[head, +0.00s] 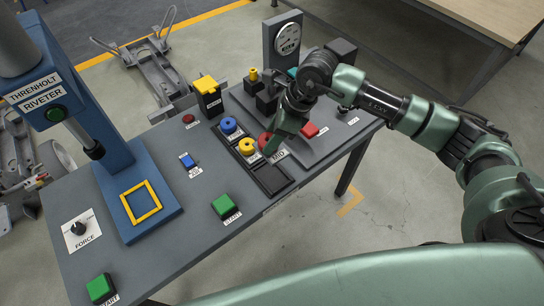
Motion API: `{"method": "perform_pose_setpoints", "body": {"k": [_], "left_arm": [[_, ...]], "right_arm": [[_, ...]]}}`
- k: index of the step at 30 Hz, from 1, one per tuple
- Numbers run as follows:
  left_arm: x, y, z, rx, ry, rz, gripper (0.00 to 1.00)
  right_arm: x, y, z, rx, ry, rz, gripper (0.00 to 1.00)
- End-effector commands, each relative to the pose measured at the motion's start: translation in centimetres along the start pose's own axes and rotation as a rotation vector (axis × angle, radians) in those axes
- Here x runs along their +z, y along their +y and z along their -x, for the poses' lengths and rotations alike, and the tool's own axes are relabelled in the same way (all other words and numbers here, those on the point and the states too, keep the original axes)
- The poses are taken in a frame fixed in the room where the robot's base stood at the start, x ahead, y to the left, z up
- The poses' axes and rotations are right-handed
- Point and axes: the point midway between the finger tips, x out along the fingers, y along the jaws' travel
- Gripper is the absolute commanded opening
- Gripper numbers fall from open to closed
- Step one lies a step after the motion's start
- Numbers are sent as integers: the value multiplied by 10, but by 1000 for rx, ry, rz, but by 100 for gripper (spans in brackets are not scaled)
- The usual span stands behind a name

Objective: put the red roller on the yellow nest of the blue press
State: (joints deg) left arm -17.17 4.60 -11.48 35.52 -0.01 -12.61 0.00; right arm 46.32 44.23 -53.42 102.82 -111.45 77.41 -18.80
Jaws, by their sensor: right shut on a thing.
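The red roller (264,142) shows in part beside the fingers of my right gripper (272,147), which is shut on it. The fingers hide the rest of it, and I cannot tell whether it is clear of the dark rack. The blue press (88,125), labelled Threnholt Riveter, stands at the left of the table. Its yellow nest (126,207) is a square frame on the blue base, and it is empty. My left gripper is not in view.
A blue roller (229,125) and a yellow roller (247,145) sit in the rack, with an empty slot (272,179) at its near end. Green start buttons (226,206) (100,288), a blue switch (188,162) and a force knob (79,228) stand on the table.

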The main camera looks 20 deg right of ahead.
Motion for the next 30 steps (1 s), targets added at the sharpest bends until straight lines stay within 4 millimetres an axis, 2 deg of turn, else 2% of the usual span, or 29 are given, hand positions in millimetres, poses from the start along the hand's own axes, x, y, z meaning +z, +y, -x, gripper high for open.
{"method": "perform_pose_setpoints", "body": {"k": [1, 6, 12, 22, 30], "left_arm": [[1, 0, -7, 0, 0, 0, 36], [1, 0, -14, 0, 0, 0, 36], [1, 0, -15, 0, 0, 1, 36], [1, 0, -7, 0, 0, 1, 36], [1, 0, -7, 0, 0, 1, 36]], "right_arm": [[5, -1, 10, -6, -4, 4, 0], [17, -1, 40, -3, -2, 1, 0], [25, 0, 59, -1, -1, 0, 0], [35, 0, 84, -1, -1, 0, 0], [35, 0, 85, 0, -1, 0, 0]]}}
